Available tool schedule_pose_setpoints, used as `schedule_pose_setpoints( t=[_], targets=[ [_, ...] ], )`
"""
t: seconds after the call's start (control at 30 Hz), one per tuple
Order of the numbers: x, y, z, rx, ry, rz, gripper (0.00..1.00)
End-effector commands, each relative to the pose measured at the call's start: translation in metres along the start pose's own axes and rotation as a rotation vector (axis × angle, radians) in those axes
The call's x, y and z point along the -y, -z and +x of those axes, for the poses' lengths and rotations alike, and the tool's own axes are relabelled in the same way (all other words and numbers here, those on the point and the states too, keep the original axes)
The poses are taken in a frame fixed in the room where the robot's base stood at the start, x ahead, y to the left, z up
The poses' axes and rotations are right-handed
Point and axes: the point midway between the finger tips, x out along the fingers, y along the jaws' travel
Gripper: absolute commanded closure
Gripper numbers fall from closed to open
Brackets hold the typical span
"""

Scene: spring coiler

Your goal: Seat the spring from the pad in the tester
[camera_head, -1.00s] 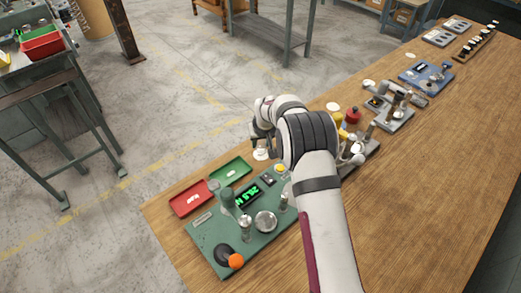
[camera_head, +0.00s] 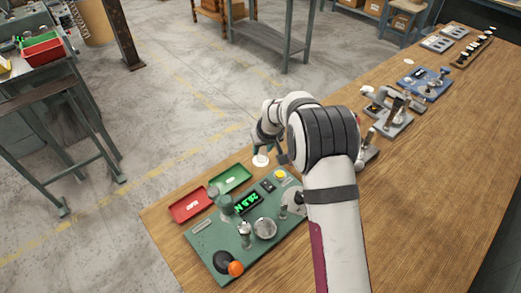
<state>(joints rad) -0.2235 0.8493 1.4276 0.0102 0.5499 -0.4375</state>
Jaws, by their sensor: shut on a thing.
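The tester (camera_head: 213,245) is a green base plate on the near end of the bench, with a lit green display (camera_head: 249,203), metal posts, a round silver dial-like part (camera_head: 265,228) and an orange-knobbed lever (camera_head: 235,268). The small round white pad (camera_head: 260,161) lies just behind the tester, right of the green tray. My gripper (camera_head: 262,149) points down directly over the pad, very close to it. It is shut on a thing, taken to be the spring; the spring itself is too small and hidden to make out.
A red tray (camera_head: 188,206) and a green tray (camera_head: 230,178) sit at the tester's back left edge. My arm crosses the bench and covers part of a grey fixture. Further fixtures, including a blue one (camera_head: 424,85), line the back edge. The right side of the wooden bench (camera_head: 440,190) is clear.

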Motion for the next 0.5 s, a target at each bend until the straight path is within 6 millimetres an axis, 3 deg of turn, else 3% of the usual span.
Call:
schedule_pose_setpoints(
  t=[0.17,0.3,0.4,0.5],
  targets=[
    [0.011,-0.055,-0.045,-0.002,0.116,-0.266,0.91],
    [0.031,-0.112,-0.087,-0.003,0.23,-0.536,0.91],
    [0.045,-0.145,-0.11,-0.003,0.295,-0.692,0.91],
    [0.055,-0.166,-0.123,-0.002,0.334,-0.786,0.91]
  ],
)
